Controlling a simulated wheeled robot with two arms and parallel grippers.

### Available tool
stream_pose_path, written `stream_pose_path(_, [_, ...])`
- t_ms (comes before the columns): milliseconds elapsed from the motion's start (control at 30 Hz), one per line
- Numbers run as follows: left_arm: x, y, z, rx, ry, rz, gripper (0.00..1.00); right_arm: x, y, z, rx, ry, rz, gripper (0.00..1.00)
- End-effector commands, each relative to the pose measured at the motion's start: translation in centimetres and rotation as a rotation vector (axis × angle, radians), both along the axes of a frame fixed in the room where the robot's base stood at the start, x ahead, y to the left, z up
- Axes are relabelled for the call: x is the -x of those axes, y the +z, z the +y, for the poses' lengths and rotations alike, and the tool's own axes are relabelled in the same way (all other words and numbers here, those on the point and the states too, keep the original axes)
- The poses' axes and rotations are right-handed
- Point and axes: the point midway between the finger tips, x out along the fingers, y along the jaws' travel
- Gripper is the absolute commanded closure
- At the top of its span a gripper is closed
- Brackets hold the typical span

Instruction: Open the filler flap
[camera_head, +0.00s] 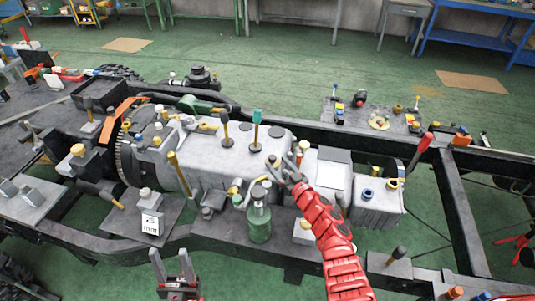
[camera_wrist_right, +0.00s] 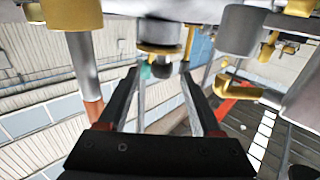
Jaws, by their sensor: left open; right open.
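I cannot clearly identify the filler flap. A pale box with a flat, light square panel (camera_head: 335,156) on top stands right of the grey housing (camera_head: 240,155). A grey tank (camera_head: 377,206) beside it bears a blue cap and a yellow cap. My right gripper (camera_head: 284,163), on the red arm, is open above the housing's right end, left of the panel. In the right wrist view its open fingers (camera_wrist_right: 158,78) hold nothing; a dark and yellow round fitting (camera_wrist_right: 158,47) shows beyond the tips. My left gripper (camera_head: 170,254) is open and empty at the bottom, in front of the chassis.
A green bottle (camera_head: 259,222) stands close below my right gripper. Upright yellow-handled and green-topped tools (camera_head: 257,130) stand on the housing. Dark chassis rails (camera_head: 455,205) run around the parts. A red-handled tool (camera_head: 419,150) rises at right. Green floor beyond is mostly open.

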Motion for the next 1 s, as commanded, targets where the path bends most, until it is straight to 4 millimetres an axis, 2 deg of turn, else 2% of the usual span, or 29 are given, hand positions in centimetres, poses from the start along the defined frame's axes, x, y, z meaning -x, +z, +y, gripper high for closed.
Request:
stream_pose_path(200, [0.0, -1.2, 0.0, 0.0, 0.0, 0.0, 0.49, -2.9, -0.2, 1.5, -0.005, 0.002, -0.001, 0.34])
stream_pose_path(433, [0.0, -2.8, 0.0, 0.0, 0.0, 0.0, 0.49, -5.3, -0.2, 2.7, -0.004, 0.002, -0.003, 0.34])
stream_pose_path(633, [0.0, -3.5, 0.0, 0.0, 0.0, 0.0, 0.49, -6.2, -0.1, 3.3, -0.002, 0.003, -0.001, 0.34])
stream_pose_path(1000, [0.0, -3.5, 0.0, 0.0, 0.0, 0.0, 0.49, -6.4, 0.1, 3.5, 0.0, 0.004, -0.001, 0.36])
